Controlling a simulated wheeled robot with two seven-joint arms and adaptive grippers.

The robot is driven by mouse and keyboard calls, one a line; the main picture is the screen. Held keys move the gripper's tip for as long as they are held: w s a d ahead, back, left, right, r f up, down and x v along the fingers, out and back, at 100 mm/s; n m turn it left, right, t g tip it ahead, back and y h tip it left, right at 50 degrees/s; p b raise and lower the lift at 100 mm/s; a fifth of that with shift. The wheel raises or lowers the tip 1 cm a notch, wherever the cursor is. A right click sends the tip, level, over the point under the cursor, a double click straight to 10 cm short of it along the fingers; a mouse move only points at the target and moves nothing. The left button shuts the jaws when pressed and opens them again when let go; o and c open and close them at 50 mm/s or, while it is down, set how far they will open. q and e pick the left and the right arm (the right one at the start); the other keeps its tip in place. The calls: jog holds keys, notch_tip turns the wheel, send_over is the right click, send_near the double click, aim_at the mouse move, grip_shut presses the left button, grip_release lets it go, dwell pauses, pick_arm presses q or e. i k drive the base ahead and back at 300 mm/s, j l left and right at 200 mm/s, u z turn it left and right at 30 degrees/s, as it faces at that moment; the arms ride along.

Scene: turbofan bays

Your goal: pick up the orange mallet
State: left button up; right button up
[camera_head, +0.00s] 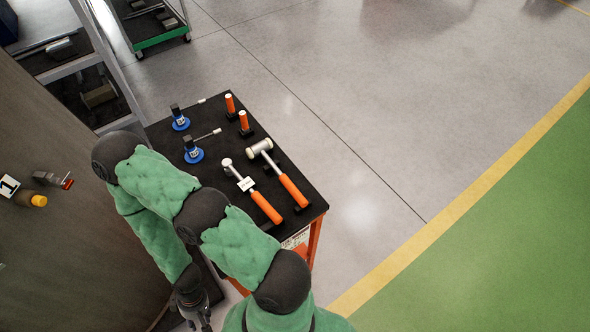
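The orange mallet (293,189) lies on the black top of a small cart (225,137), near its right edge. It has a pale cylindrical head pointing up-left and an orange handle with a dark end. Beside it on the left lies another orange-handled tool (265,206) with a small round metal head and a white tag. My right gripper (203,325) hangs below and left of the cart at the bottom of the picture, well apart from the mallet. Its fingers are small and partly cut off, so I cannot tell whether they are open. My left gripper is not in view.
Two blue-based tools (193,154) and two orange upright handles (243,121) stand on the cart's far part. My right arm passes over the cart's near left side. A brown curved surface (60,240) fills the left. The floor at right is clear.

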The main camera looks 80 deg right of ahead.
aim_at(261, 148)
jog(key=k+z, duration=0.15)
jog(key=z, duration=0.2)
jog(key=k+z, duration=0.2)
jog(key=z, duration=0.15)
